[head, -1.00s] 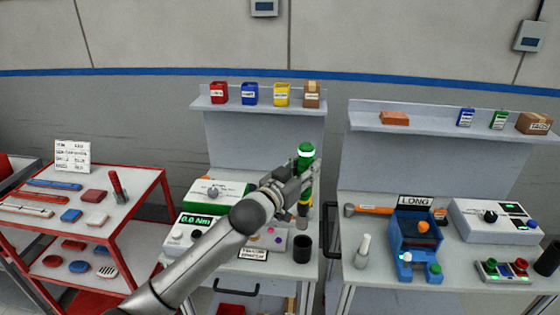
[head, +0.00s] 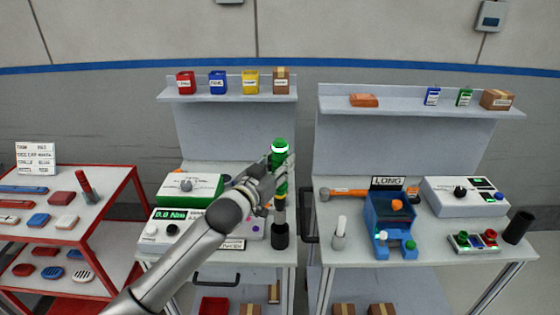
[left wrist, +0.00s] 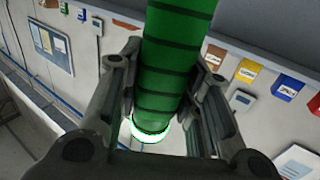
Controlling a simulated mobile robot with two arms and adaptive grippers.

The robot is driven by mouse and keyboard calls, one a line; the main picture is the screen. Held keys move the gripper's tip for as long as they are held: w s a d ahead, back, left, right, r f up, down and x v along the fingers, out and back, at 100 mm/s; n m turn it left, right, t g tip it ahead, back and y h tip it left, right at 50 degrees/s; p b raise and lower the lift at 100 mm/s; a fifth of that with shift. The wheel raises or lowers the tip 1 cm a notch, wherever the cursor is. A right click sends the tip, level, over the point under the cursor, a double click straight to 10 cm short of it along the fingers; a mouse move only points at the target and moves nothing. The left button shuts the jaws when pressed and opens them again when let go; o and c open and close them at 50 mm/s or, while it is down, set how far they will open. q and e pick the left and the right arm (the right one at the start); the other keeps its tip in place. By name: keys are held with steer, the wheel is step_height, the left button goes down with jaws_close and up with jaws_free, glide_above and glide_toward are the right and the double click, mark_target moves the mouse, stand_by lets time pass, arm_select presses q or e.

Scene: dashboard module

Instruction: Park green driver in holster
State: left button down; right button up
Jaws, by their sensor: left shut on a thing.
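The green driver (head: 280,160) is upright, with a glowing white-green ring near its top. My left gripper (head: 268,184) is shut around its green grip. In the left wrist view the ribbed green grip (left wrist: 172,65) runs between the two fingers (left wrist: 165,95), with the bright ring below. A black cup-like holster (head: 280,237) stands on the bench directly under the driver in the head view. The driver's lower end meets the holster's mouth in the picture; I cannot tell whether it is inside. My right gripper is not in view.
A torque readout box (head: 170,232) and a green-and-white box (head: 189,189) stand left of the holster, partly behind my arm. The right bench holds a blue fixture (head: 388,230) and a white bottle (head: 339,232). A red cart (head: 105,222) stands left.

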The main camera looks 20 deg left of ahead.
mark_target(280, 190)
arm_select(q)
steer(key=shift+f+b, duration=0.3)
steer(key=shift+f, duration=0.25)
steer(key=shift+f+b, duration=0.9)
steer(key=shift+f, duration=0.55)
steer(key=shift+f+b, duration=1.3)
steer(key=shift+f, duration=1.1)
